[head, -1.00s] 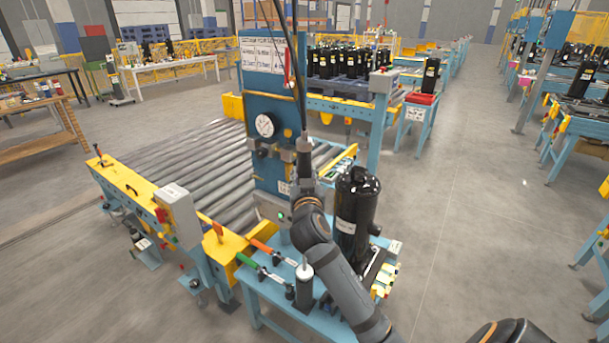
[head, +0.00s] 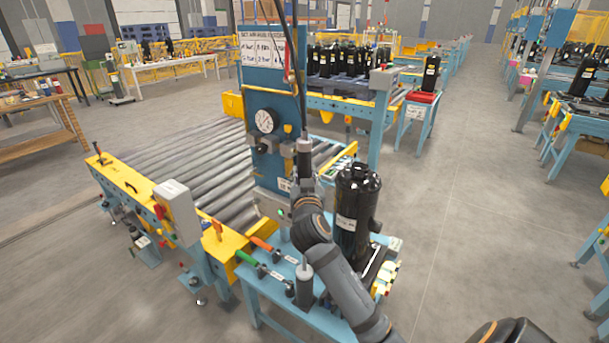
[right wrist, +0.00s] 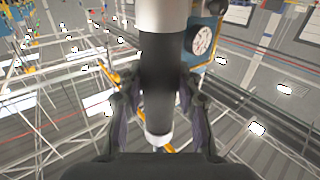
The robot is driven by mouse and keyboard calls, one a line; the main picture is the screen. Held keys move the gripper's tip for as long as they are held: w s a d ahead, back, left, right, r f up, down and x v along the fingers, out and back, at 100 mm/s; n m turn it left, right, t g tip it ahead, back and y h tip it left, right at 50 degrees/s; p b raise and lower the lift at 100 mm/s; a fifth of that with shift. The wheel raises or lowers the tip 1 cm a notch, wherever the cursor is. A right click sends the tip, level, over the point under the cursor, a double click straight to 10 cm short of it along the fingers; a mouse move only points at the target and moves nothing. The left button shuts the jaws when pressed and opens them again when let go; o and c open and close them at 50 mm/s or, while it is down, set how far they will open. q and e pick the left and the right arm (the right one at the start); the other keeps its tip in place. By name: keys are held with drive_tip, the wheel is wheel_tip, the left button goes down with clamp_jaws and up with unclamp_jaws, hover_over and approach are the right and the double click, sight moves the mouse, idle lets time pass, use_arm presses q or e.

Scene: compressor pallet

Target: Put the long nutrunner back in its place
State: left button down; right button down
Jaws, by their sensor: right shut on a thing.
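The long nutrunner (head: 304,152) is an upright slim tool with a grey upper body and a dark middle, hanging on a dark cable in front of the blue post. My right gripper (head: 303,187) is shut on it. In the right wrist view the nutrunner's dark barrel (right wrist: 160,85) stands between the two fingers of the right gripper (right wrist: 160,120), with a pale collar at each end. My forearm hides part of the bench below it. I cannot make out the nutrunner's own place. My left gripper is not in view.
A black compressor (head: 356,215) stands on the blue bench (head: 262,293), right of my arm. A dark cylinder with a pale top (head: 304,285) and green- and orange-handled tools (head: 247,258) are on the bench. The post carries a gauge (head: 267,121). A roller conveyor (head: 190,165) lies left.

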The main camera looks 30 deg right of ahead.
drive_tip(key=c, duration=0.8)
unclamp_jaws()
drive_tip(key=shift+s+a, duration=0.1)
drive_tip(key=shift+c, duration=0.2)
drive_tip(key=shift+f, duration=0.35)
drive_tip(key=v, duration=0.7)
drive_tip(key=shift+s+r, duration=0.2)
drive_tip(key=shift+r, duration=0.05)
